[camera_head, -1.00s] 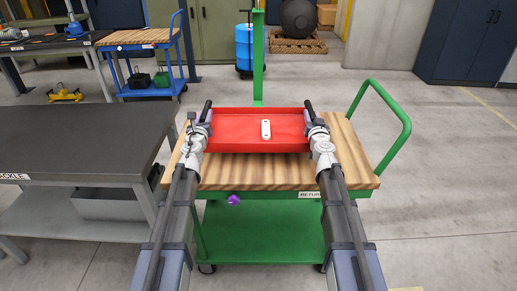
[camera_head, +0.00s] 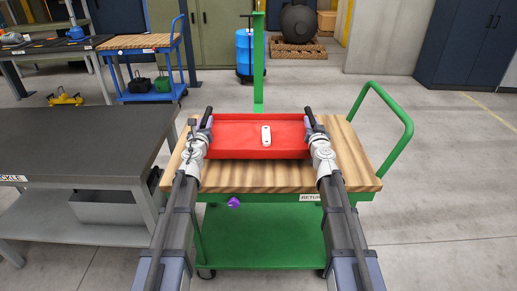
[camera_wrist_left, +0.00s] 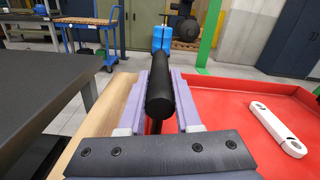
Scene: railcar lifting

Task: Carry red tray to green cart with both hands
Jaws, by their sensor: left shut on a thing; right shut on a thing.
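The red tray (camera_head: 235,152) is over the wooden top of the green cart (camera_head: 250,180), near its middle. I cannot tell whether it touches the wood. A white link-shaped part (camera_head: 266,136) lies in the tray and also shows in the left wrist view (camera_wrist_left: 277,128). My left gripper (camera_head: 205,122) is shut on the tray's left black handle (camera_wrist_left: 160,95), at the tray's left end. My right gripper (camera_head: 311,122) is at the tray's right end, shut on the right handle, which is partly hidden by the gripper.
A dark-topped bench (camera_head: 75,145) stands close on the left. A green push handle (camera_head: 400,125) rises at the cart's right, and a green post (camera_head: 259,70) behind it. A purple item (camera_head: 233,202) shows below the front edge. A blue cart (camera_head: 150,75) stands farther back.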

